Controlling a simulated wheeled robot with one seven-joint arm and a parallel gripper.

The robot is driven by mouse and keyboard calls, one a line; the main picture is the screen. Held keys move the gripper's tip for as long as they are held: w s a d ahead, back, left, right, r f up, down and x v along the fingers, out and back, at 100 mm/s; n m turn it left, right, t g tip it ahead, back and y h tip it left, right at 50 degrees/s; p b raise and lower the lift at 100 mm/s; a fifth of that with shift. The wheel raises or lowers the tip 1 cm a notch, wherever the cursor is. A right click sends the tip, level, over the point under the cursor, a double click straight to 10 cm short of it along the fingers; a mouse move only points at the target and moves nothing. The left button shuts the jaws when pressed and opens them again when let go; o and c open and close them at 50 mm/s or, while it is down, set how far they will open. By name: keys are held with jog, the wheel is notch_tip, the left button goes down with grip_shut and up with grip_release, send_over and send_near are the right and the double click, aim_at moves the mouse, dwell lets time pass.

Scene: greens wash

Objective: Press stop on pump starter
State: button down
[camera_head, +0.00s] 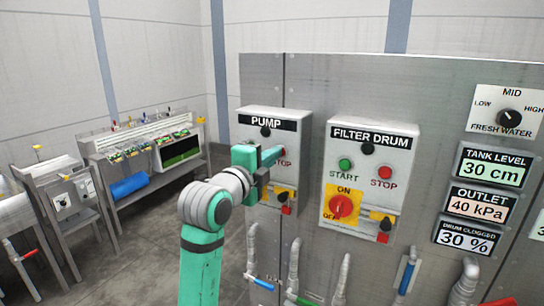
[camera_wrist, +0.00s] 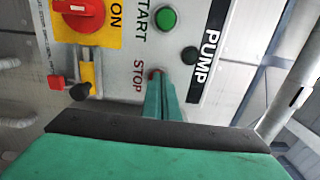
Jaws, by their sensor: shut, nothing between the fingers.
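The pump starter is a light grey box (camera_head: 297,145) labelled PUMP on the steel panel in the head view. In the wrist view its green start button (camera_wrist: 166,19) is clear, and the stop button (camera_wrist: 153,72) by the word STOP is mostly hidden behind my fingers. My gripper (camera_head: 278,152) is shut and empty, reaching from the left to the box's face. In the wrist view the tips of my gripper (camera_wrist: 158,78) are right at the stop button; I cannot tell whether they touch it. In the head view my gripper hides the start button.
A red rotary switch (camera_wrist: 80,14) on a yellow plate is on the same box. To the right is the filter drum starter (camera_head: 400,155) with its own buttons. Pipes with coloured valve handles stand below. Display panels (camera_head: 493,165) are at right; a wash bench (camera_head: 150,150) is at left.

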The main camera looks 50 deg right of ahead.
jog(key=v, duration=1.4)
jog(key=shift+w+r, duration=0.1)
dwell(0.3)
